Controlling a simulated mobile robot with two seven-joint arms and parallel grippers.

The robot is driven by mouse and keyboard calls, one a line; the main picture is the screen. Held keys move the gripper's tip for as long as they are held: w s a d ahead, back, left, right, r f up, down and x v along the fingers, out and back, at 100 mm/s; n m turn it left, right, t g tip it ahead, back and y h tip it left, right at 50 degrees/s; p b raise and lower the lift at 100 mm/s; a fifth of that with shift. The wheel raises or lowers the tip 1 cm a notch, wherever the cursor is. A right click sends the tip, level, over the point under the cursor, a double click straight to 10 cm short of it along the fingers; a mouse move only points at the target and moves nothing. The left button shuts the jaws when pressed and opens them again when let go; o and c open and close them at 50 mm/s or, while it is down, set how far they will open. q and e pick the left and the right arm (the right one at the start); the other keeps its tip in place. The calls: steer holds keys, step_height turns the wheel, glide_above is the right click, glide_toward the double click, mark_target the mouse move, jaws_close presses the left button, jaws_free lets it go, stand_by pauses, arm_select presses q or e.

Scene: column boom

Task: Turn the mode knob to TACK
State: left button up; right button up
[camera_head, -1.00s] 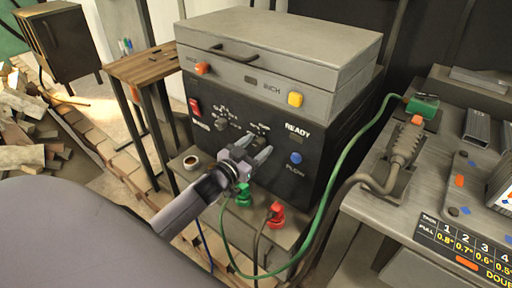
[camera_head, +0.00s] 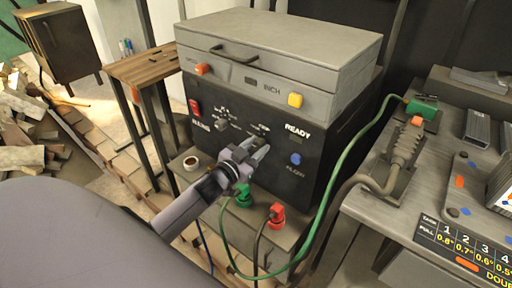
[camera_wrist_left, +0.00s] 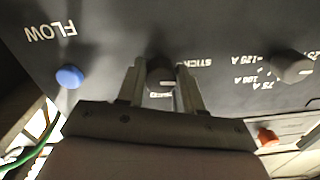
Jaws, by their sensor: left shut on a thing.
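My left gripper (camera_head: 262,150) reaches the dark front panel of the machine (camera_head: 228,145). The left wrist view shows its two fingers (camera_wrist_left: 160,88) shut on the sides of the dark mode knob (camera_wrist_left: 160,72), with a "STICK" label beside it. The picture there is upside down, and the other label close to the knob is partly hidden. The knob's exact pointer direction is hard to tell. In the head view the gripper mostly covers this knob. My right gripper is not in view.
Another knob, marked in amps (camera_wrist_left: 292,67), sits along the panel. A blue FLOW button (camera_head: 295,159) and a red switch (camera_head: 194,107) are on the same face. Green (camera_head: 243,196) and red (camera_head: 276,213) plugs with cables stand below. A small cup (camera_head: 191,163) is on the ledge.

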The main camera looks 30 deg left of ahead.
arm_select(q)
steer(key=m, duration=0.4)
steer(key=shift+a+m, duration=0.1)
steer(key=shift+m, duration=1.6)
steer(key=shift+b, duration=0.3)
steer(key=o, duration=1)
steer(key=shift+o, duration=0.2)
steer(key=shift+s, duration=0.1)
steer(key=s, duration=0.7)
steer(key=shift+a, duration=0.2)
steer(key=shift+f+p, duration=0.1)
steer(key=shift+p, duration=0.2)
